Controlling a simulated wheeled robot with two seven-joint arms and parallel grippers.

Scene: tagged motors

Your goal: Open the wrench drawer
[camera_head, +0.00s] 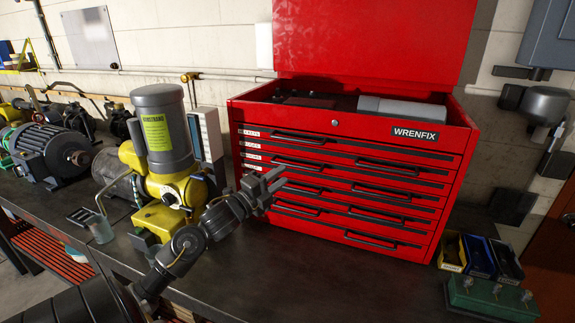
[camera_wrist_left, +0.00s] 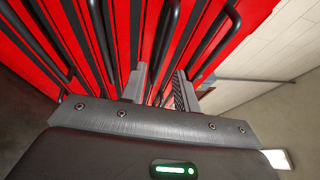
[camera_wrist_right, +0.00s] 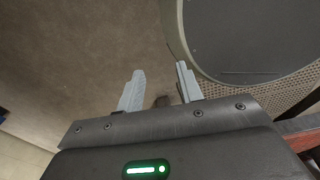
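The red WRENFIX tool chest (camera_head: 330,122) stands on the bench with its lid up. Its several drawers look shut, each with dark bar handles. White labels (camera_head: 251,145) run down the left side of the upper drawers, too small to read, so I cannot tell which is the wrench drawer. My left gripper (camera_head: 278,180) is open and empty in front of the chest's left part, near a left-hand drawer handle (camera_head: 297,210). In the left wrist view, drawer handles (camera_wrist_left: 168,38) lie beyond the open fingers. My right gripper (camera_wrist_right: 161,78) is open and empty, away from the chest.
A yellow and grey motor (camera_head: 165,135) stands left of the chest, close to my left arm. More motors (camera_head: 48,150) stand further left. Small yellow and blue bins (camera_head: 478,256) and a green box (camera_head: 490,299) sit at the right. The bench front (camera_head: 330,285) is clear.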

